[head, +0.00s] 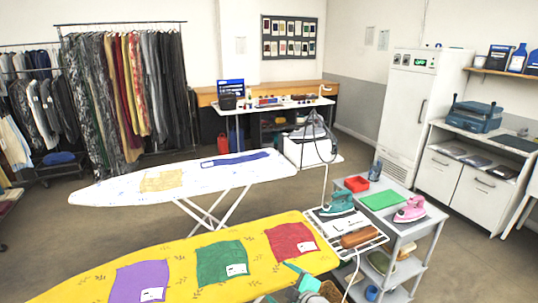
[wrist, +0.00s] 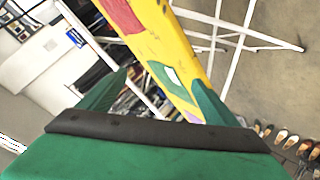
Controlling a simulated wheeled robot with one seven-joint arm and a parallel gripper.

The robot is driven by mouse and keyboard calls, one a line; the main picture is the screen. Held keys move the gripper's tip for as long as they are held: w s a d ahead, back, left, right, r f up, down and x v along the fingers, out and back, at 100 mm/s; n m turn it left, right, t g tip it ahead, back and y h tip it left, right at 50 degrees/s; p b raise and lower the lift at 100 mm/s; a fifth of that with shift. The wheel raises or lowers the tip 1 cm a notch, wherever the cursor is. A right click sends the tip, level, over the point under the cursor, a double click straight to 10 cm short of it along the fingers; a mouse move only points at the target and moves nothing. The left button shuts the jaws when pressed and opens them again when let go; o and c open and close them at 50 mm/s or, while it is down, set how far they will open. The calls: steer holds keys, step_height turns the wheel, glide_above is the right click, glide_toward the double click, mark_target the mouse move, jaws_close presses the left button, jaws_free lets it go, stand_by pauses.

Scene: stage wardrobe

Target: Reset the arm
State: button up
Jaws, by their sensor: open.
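My gripper (wrist: 161,82) is open, its two green fingers spread wide apart in the wrist view with nothing between them. In the head view my gripper (head: 284,284) shows at the bottom edge, partly cut off, by the near edge of the yellow ironing board (head: 200,287). The wrist view is tilted and shows the yellow board (wrist: 165,40) beyond the fingers, with floor to its right. Purple, green and red cloths lie flat on the board. I cannot tell how far the fingers are from the board.
A white ironing board (head: 215,175) is behind. Several shoes (wrist: 285,138) lie on the floor. Open floor (head: 440,270) shows at right.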

steer(key=s+a+f+m+t, duration=0.2)
steer(key=s+a+f+m, duration=0.15)
steer(key=a, duration=0.25)
steer(key=s+a+f+m+t+h, duration=0.1)
steer(key=s+a+f+m+h, duration=0.15)
steer(key=s+m, duration=0.45)
steer(key=s+a+f+m+t+h, duration=0.15)
steer(key=s+f, duration=0.25)
steer(key=s, duration=0.6)
steer(key=s+d+r+m, duration=0.1)
steer(key=s+d+r, duration=0.1)
steer(key=s, duration=0.7)
steer(key=s+d+r+h, duration=0.1)
steer(key=s+d+r, duration=0.1)
steer(key=s, duration=0.7)
steer(key=s+d+r+m+h, duration=0.1)
steer(key=s+d+r, duration=0.1)
steer(key=s, duration=0.8)
steer(key=shift+r+m, duration=0.3)
steer(key=shift+r, duration=0.3)
